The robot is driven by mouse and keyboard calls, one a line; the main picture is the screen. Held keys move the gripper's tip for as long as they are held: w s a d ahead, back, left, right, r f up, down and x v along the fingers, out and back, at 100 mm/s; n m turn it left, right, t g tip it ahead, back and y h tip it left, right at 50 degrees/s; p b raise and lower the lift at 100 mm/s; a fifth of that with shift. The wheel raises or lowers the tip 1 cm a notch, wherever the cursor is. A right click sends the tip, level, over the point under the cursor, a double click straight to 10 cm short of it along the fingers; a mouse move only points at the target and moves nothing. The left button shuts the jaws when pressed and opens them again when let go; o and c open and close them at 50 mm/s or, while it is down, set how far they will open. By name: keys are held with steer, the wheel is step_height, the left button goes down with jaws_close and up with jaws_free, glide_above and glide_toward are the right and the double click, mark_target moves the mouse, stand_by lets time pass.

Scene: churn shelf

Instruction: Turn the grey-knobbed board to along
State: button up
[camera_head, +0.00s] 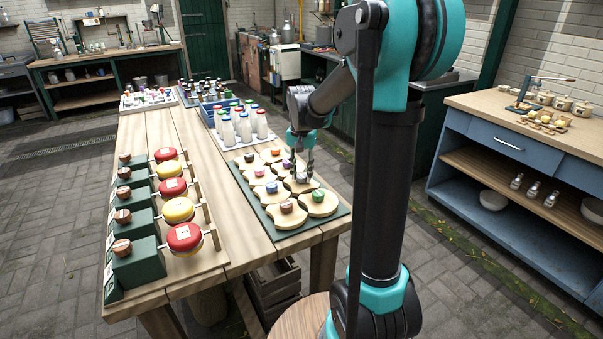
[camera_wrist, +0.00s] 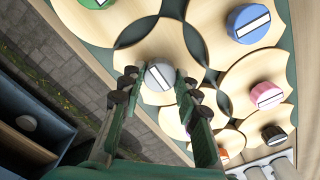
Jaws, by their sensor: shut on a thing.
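The grey knob (camera_wrist: 160,75) sits on a round pale wooden board (camera_wrist: 141,58) with scooped neighbours around it. My gripper (camera_wrist: 158,88) is shut on the grey knob, one finger on each side, in the wrist view. In the head view my gripper (camera_head: 301,176) reaches down onto this board at the right side of the green tray (camera_head: 257,210), hiding most of the knob. The board lies flat among the others. Its exact turn is hard to tell, since the fingers cover part of it.
Close around are boards with a green knob (camera_head: 318,195), a blue knob (camera_wrist: 248,24), a pink knob (camera_wrist: 266,95) and a black knob (camera_wrist: 273,134). Bottles (camera_head: 245,128) stand behind the tray. Red and yellow round things (camera_head: 184,237) line the left. Bare tabletop (camera_head: 200,160) lies between.

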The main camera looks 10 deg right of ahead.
mark_target(302, 176)
stand_by(0.3)
steer(key=o, duration=1.2)
steer(key=shift+c, duration=0.2)
steer(key=shift+r, duration=0.1)
step_height(302, 176, up, 12)
steer(key=shift+s, duration=0.1)
